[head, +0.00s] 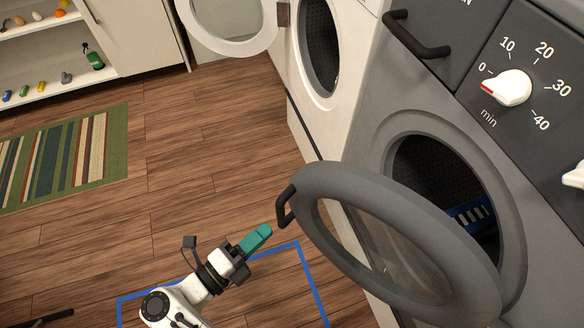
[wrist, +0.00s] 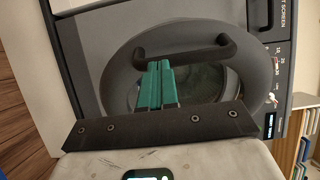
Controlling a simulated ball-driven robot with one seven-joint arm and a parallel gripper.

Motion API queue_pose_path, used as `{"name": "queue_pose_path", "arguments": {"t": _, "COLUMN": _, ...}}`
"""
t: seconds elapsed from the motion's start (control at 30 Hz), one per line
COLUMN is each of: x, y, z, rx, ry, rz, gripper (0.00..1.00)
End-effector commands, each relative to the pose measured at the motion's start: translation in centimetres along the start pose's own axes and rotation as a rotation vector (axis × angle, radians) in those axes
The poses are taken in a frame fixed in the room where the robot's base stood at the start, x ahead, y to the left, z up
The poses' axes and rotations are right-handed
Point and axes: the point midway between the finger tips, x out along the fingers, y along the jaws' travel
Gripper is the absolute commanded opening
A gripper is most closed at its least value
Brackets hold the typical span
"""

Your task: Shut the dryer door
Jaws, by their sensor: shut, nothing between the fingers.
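The grey dryer (head: 378,128) stands at the right in the head view, with its round door (head: 338,180) swung open toward me. The door's black bar handle (head: 284,206) is on its left rim. My gripper (head: 260,236) has teal fingers, shut and empty, just below and left of the handle. In the wrist view the fingers (wrist: 157,84) point at the door (wrist: 116,72), their tips by the left part of the handle (wrist: 200,51). I cannot tell whether they touch it. A blue slotted thing (head: 470,215) shows inside the drum.
A white machine (head: 350,50) with its own open door (head: 212,44) stands beyond the dryer. A striped rug (head: 70,155), a shelf with small items (head: 60,80) and a blue floor outline (head: 313,280) are at the left and below. The wood floor between is clear.

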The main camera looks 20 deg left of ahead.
Motion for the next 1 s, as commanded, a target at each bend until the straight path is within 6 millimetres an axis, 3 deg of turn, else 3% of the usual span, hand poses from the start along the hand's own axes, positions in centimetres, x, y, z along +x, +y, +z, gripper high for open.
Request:
{"name": "queue_pose_path", "arguments": {"t": 0.17, "x": 0.8, "y": -0.3, "z": -0.1, "rx": 0.01, "ry": 0.0, "rz": 0.003, "gripper": 0.0}}
{"name": "queue_pose_path", "arguments": {"t": 0.7, "x": 10.9, "y": -0.3, "z": -0.5, "rx": 0.008, "ry": 0.009, "rz": 0.001, "gripper": 0.0}}
{"name": "queue_pose_path", "arguments": {"t": 1.0, "x": 13.7, "y": -0.2, "z": -0.5, "rx": 0.007, "ry": 0.008, "rz": 0.001, "gripper": 0.0}}
